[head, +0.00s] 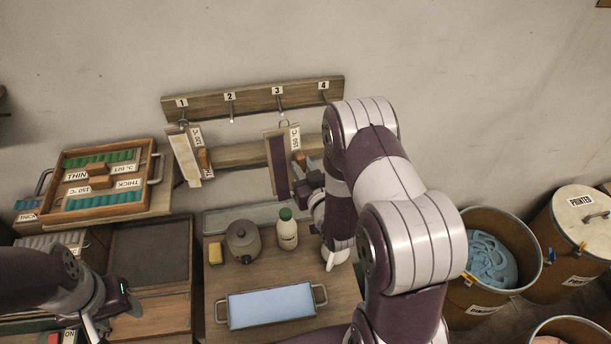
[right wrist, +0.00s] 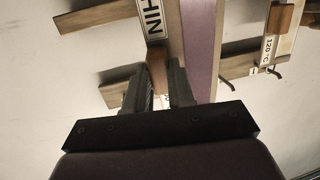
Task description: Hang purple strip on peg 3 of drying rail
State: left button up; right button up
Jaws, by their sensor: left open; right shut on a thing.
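The purple strip (head: 279,165) is on an upright wooden board with a label and a small wooden block; it also shows in the right wrist view (right wrist: 199,45). My right gripper (head: 303,184) is shut on the board's wooden block (right wrist: 157,68). The board's top loop is just below peg 3 (head: 281,108) of the drying rail (head: 255,98); I cannot tell whether they touch. Part of the gripper is hidden by my arm. My left gripper (head: 112,312) is open and empty at the lower left, away from the strip.
A pale yellow strip (head: 185,155) hangs from peg 1. Pegs 2 (head: 231,114) and 4 (head: 326,97) look bare. A lower wooden rail (head: 240,156) runs behind the boards. A pot (head: 243,240), a bottle (head: 287,232) and a blue-filled tray (head: 270,305) stand below.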

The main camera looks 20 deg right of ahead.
jog(key=shift+w+d+f, duration=0.1)
jog(key=shift+w+d, duration=0.15)
jog(key=shift+w, duration=0.6)
jog(key=shift+w+d, duration=0.2)
jog(key=shift+w, duration=0.65)
jog(key=w, duration=0.1)
jog(key=b, duration=0.1)
jog(key=w+f+b, duration=0.1)
jog(key=shift+w+d, duration=0.3)
jog(key=shift+d, duration=0.05)
jog(key=shift+r, duration=0.1)
jog(key=o, duration=1)
